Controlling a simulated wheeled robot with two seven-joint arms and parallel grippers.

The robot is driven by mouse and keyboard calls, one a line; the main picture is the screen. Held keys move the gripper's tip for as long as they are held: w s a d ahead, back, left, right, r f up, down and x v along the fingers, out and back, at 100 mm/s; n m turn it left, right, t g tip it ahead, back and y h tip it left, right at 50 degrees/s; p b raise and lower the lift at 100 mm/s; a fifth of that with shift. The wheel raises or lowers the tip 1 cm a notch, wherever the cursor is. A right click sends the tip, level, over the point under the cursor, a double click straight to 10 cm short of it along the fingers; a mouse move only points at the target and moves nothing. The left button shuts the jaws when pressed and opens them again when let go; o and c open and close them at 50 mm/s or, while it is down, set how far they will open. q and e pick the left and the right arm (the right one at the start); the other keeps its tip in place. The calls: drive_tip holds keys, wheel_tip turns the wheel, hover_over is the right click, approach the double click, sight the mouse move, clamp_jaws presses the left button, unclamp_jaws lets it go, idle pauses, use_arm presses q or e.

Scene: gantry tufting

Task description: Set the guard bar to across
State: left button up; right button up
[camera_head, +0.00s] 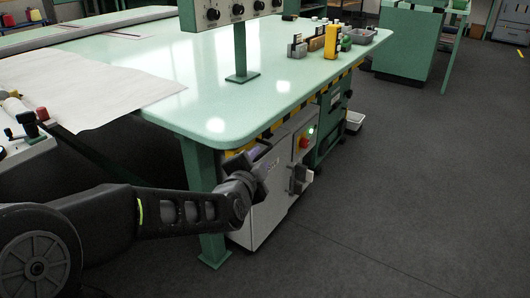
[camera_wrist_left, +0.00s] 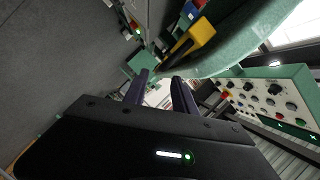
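My left gripper (camera_head: 264,161) is in front of the near corner of the green table, by the upper left of the grey cabinet under it. In the left wrist view its two fingers (camera_wrist_left: 160,78) stand apart with nothing seen between them. A dark bar with a yellow block-like end (camera_wrist_left: 198,36) lies just beyond the fingertips in that view, along the table edge; it may be the guard bar, but I cannot tell its setting. In the head view my gripper partly hides this spot. My right gripper is not in view.
The green table (camera_head: 185,75) has a yellow-black striped edge. The grey cabinet (camera_head: 262,215) carries a red button (camera_head: 304,142) and a green light. The floor at right (camera_head: 400,190) is clear.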

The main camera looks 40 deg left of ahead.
sight(265, 150)
use_arm(q)
drive_tip(key=b+x, duration=0.1)
drive_tip(key=x, duration=0.5)
drive_tip(key=shift+w+a+f, duration=0.15)
drive_tip(key=shift+w, duration=0.2)
drive_tip(key=shift+c, duration=0.3)
drive_tip(key=c, duration=0.6)
clamp_jaws()
drive_tip(key=shift+f, duration=0.15)
